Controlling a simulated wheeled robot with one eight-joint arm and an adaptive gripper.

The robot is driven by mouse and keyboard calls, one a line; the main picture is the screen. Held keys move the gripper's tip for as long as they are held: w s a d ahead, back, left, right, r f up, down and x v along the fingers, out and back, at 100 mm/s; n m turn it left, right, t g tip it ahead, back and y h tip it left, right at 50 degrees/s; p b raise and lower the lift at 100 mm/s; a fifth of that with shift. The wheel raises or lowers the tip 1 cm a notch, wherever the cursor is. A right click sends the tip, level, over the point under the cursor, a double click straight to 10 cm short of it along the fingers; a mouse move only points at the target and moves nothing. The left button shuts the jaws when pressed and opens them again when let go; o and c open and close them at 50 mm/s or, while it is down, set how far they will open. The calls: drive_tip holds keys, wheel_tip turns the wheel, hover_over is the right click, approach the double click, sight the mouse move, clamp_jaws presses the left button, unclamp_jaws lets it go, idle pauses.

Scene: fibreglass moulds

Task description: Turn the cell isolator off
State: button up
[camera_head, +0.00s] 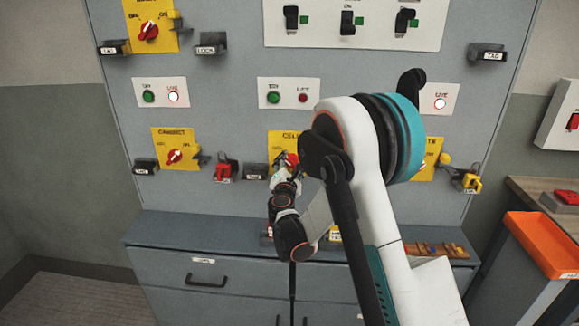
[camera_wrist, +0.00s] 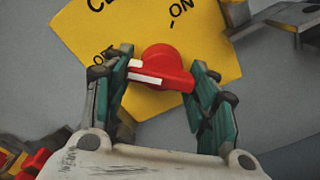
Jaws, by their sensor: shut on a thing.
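The cell isolator is a red rotary knob (camera_wrist: 165,68) on a yellow plate (camera_wrist: 85,32); its plate also shows in the head view (camera_head: 281,140), partly behind my arm. In the wrist view the plate appears tilted, with OFF lettering at the knob's left and ON at the upper right. The knob's white-marked end points left, near the OFF lettering. My gripper (camera_wrist: 165,75) has one finger on each side of the knob's handle and is shut on it. In the head view my gripper (camera_head: 288,168) is small and partly hidden by my wrist.
A similar yellow isolator plate with a red knob (camera_head: 175,156) is to the left. A red padlock (camera_head: 224,171) and a tag holder (camera_head: 254,171) hang close by the cell isolator. A grey drawer cabinet (camera_head: 180,240) stands below the panel. An orange tray (camera_head: 545,240) is at the right.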

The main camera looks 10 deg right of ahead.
drive_tip(key=o, duration=1.1)
drive_tip(key=v, duration=1.2)
